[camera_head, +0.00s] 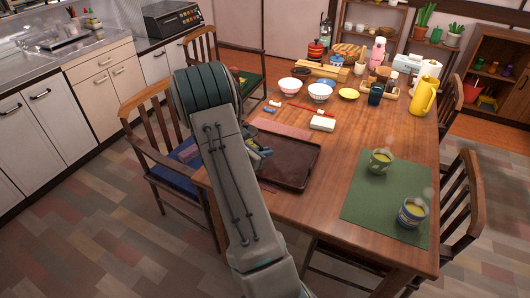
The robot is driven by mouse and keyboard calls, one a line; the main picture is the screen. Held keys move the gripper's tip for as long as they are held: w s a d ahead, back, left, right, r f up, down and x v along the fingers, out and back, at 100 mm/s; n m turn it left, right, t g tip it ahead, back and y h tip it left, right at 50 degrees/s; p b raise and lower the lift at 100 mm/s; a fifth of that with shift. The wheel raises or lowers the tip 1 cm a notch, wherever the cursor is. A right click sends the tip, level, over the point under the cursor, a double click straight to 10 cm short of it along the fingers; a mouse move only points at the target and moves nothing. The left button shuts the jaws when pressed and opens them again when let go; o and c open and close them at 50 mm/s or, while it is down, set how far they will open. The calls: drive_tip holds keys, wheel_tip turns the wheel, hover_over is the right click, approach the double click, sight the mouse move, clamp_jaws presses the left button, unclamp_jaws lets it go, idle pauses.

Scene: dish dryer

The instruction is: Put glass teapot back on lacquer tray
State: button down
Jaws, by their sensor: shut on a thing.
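The lacquer tray (295,163) is a dark brown, low-rimmed rectangle lying flat on the near left part of the wooden table. The part of it that shows is bare. My arm hides its left side. My gripper (259,152) shows only as a small bluish-grey part beside my arm, over the tray's left portion. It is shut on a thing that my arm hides. I cannot make out a glass teapot anywhere in view.
A green mat (365,208) at the right holds two steaming cups (381,161), (411,213). Chairs (160,130) surround the table. Bare wood separates tray and mat.

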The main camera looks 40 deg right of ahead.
drive_tip(key=c, duration=1.9)
unclamp_jaws()
drive_tip(key=shift+f, duration=0.2)
drive_tip(key=o, duration=0.4)
drive_tip(key=shift+r, duration=0.2)
drive_tip(key=shift+a+r, duration=0.15)
drive_tip(key=shift+a, duration=0.1)
drive_tip(key=v, duration=1.1)
drive_tip(key=s+a+r+m+t+y, duration=0.1)
drive_tip(key=s+a+r+m+y, duration=0.5)
drive_tip(key=s+a+m, duration=0.3)
drive_tip(key=s+a+r+m+t+y, duration=0.1)
drive_tip(key=s+a+r+m+y, duration=0.5)
drive_tip(key=a, duration=0.8)
drive_tip(key=s+m+y, duration=0.1)
drive_tip(key=s+m, duration=0.2)
drive_tip(key=s, duration=0.1)
drive_tip(key=shift+s+a+y, duration=0.2)
drive_tip(key=shift+a+y, duration=0.1)
drive_tip(key=shift+a, duration=0.1)
